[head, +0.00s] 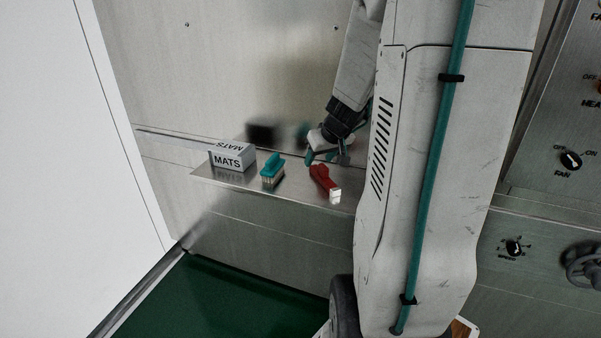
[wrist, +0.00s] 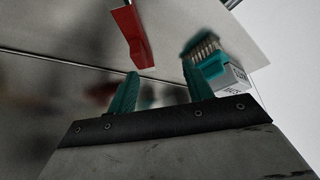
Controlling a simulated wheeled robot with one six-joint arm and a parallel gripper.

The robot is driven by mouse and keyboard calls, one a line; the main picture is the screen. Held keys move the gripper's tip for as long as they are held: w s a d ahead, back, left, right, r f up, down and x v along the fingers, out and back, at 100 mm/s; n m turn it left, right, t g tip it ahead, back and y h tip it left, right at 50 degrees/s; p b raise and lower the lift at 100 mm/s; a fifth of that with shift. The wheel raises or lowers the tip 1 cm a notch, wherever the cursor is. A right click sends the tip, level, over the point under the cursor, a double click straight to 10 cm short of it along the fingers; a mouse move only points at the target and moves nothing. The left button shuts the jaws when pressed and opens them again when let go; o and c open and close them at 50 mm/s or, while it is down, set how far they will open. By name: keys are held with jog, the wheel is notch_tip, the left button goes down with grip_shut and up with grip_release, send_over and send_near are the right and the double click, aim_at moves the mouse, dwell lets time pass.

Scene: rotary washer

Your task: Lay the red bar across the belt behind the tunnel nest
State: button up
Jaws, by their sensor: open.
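A red bar-like piece (head: 321,178) with a white block at its near end lies on the right part of a narrow steel shelf. My gripper (head: 326,157) is over the back of the shelf, close behind the red piece. Its teal fingers (wrist: 160,68) are apart with nothing between them. My arm hides the shelf's right end. I cannot make out the belt or the tunnel nest in either view.
A teal brush (head: 272,169) stands left of the red piece, and it shows in the wrist view (wrist: 207,50). A white MATS box (head: 231,157) is farther left on the steel shelf (head: 206,174). A steel wall rises behind. A control panel (head: 560,130) is at right.

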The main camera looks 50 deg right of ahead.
aim_at(324, 167)
jog(key=d+f, duration=0.3)
jog(key=shift+d, duration=0.1)
jog(key=shift+h, duration=0.3)
jog(key=shift+x, duration=2.85)
grip_shut()
